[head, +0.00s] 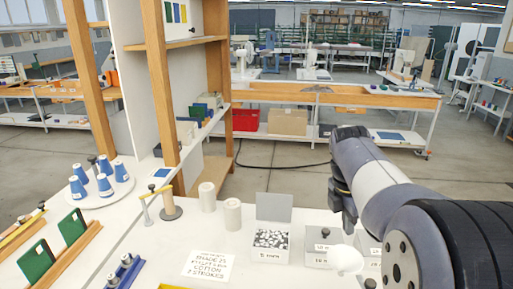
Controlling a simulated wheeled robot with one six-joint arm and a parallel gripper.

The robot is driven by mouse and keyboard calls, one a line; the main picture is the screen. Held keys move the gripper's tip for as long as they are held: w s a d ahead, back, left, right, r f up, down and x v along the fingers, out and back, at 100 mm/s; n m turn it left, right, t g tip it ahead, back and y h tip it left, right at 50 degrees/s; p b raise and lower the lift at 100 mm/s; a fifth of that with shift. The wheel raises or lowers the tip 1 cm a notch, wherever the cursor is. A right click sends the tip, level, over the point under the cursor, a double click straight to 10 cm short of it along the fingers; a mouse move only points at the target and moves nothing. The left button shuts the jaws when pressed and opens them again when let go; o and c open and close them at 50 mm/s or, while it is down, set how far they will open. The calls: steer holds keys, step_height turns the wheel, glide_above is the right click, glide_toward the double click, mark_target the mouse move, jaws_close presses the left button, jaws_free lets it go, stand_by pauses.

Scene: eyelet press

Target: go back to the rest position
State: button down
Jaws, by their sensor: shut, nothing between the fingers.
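My arm reaches in from the lower right. My gripper (347,228) hangs dark at the end of it, over the right part of the white table (145,252). It is seen nearly edge-on and partly hidden by my own arm, and it is shut with nothing in it. A white rounded thing (344,259) shows just below it; I cannot tell what it is or how far below.
A card with print (208,265), an open box with a grey lid (271,240), white spools (232,215), a round tray (119,194) of blue cones and green plates (72,227) stand on the table. A wooden shelf (160,90) rises at left.

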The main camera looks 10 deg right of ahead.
glide_toward(358, 264)
steer(key=a+f, duration=0.2)
steer(key=f, duration=0.1)
steer(key=shift+w+a+p, duration=0.1)
steer(key=shift+a+p, duration=0.2)
steer(key=d+f+b, duration=0.1)
steer(key=d+f, duration=0.1)
steer(key=f, duration=0.1)
steer(key=shift+d+b, duration=0.35)
steer(key=shift+b, duration=0.05)
steer(key=shift+d+f, duration=0.1)
steer(key=shift+d, duration=0.45)
